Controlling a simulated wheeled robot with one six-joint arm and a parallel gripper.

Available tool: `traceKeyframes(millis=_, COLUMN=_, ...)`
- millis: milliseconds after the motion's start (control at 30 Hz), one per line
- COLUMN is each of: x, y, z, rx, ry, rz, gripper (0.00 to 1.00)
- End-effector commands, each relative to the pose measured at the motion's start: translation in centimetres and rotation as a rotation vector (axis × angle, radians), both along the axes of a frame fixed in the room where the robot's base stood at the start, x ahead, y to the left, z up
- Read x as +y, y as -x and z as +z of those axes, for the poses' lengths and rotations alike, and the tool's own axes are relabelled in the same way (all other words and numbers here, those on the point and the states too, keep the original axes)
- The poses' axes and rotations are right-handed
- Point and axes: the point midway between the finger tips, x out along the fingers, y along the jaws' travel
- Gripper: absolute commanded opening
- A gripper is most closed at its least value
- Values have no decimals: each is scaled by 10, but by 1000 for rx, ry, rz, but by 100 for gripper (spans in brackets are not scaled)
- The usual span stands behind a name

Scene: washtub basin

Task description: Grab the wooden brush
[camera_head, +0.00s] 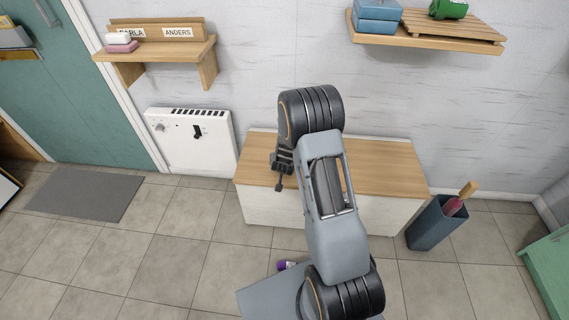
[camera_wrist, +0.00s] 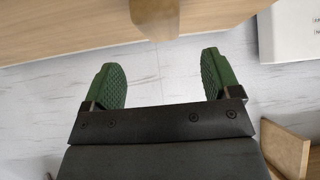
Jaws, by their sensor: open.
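My gripper (camera_head: 281,178) is over the left part of the wooden bench top (camera_head: 385,165) in the head view. In the wrist view its two green finger pads (camera_wrist: 163,78) are wide apart with nothing between them. A wooden piece (camera_wrist: 155,18), which looks like the end of the wooden brush, shows at the top middle of the wrist view, centred beyond the gap between the fingers. The rest of it is cut off by the frame. I cannot make it out in the head view, where my arm covers part of the bench.
A dark bin (camera_head: 436,225) with a wooden-handled item stands right of the bench. A white heater (camera_head: 190,150) hangs at left. Wall shelves (camera_head: 165,50) and (camera_head: 425,40) hold small items.

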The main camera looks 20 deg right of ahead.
Motion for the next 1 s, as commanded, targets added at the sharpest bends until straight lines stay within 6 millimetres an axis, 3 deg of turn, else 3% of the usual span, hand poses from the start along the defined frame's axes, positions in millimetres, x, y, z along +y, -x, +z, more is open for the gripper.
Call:
traceKeyframes(millis=100, x=-5, y=-12, z=-16, rx=0, ry=0, rz=0, gripper=83)
traceKeyframes(millis=433, x=-12, y=-27, z=-30, rx=0, ry=0, rz=1, gripper=83)
traceKeyframes(millis=700, x=-22, y=-50, z=-55, rx=1, ry=0, rz=1, gripper=83)
traceKeyframes(millis=1000, x=-26, y=-59, z=-63, rx=2, ry=-1, rz=2, gripper=83)
